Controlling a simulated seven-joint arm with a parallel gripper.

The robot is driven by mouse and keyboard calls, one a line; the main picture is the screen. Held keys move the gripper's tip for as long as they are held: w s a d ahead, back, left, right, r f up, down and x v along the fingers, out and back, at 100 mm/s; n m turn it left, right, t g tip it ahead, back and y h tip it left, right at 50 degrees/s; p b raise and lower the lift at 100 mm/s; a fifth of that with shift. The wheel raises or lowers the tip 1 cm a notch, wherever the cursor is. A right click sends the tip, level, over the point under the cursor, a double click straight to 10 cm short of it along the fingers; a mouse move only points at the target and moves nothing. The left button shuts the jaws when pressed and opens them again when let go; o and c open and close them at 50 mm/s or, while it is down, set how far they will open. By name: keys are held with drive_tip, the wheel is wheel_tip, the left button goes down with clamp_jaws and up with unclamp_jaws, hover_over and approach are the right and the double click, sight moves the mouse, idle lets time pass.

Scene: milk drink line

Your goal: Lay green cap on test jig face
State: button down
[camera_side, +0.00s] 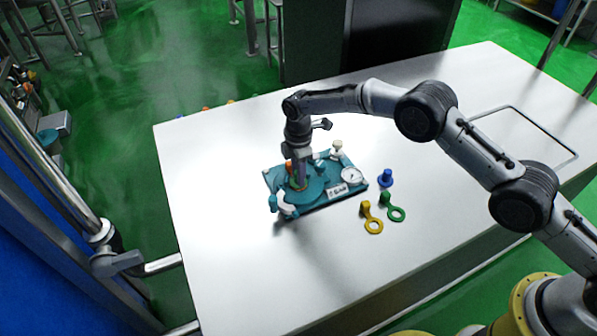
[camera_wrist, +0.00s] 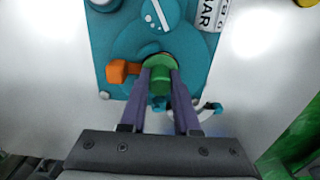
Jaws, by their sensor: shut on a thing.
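The green cap (camera_wrist: 159,80) is between the two purple fingers of my gripper (camera_wrist: 159,72) in the wrist view. My gripper is shut on it. The test jig is a teal plate (camera_side: 323,197) with a round raised face, also in the wrist view (camera_wrist: 110,42). The cap is over the round part of the jig, by an orange piece (camera_wrist: 120,71). I cannot tell whether the cap touches the face. In the side view my gripper (camera_side: 299,180) points down at the left part of the jig, and the cap is mostly hidden there.
On the white table (camera_side: 430,130), a blue capped piece (camera_side: 386,178), a green looped piece (camera_side: 391,208) and a yellow looped piece (camera_side: 371,220) lie right of the jig. A gauge (camera_side: 352,175) and a pale knob (camera_side: 337,146) stand on the jig. The table's left part is clear.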

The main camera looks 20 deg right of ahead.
drive_tip(key=c, duration=0.6)
unclamp_jaws()
drive_tip(key=shift+o, duration=0.2)
wheel_tip(320, 180, up, 14)
drive_tip(key=shift+f, duration=0.1)
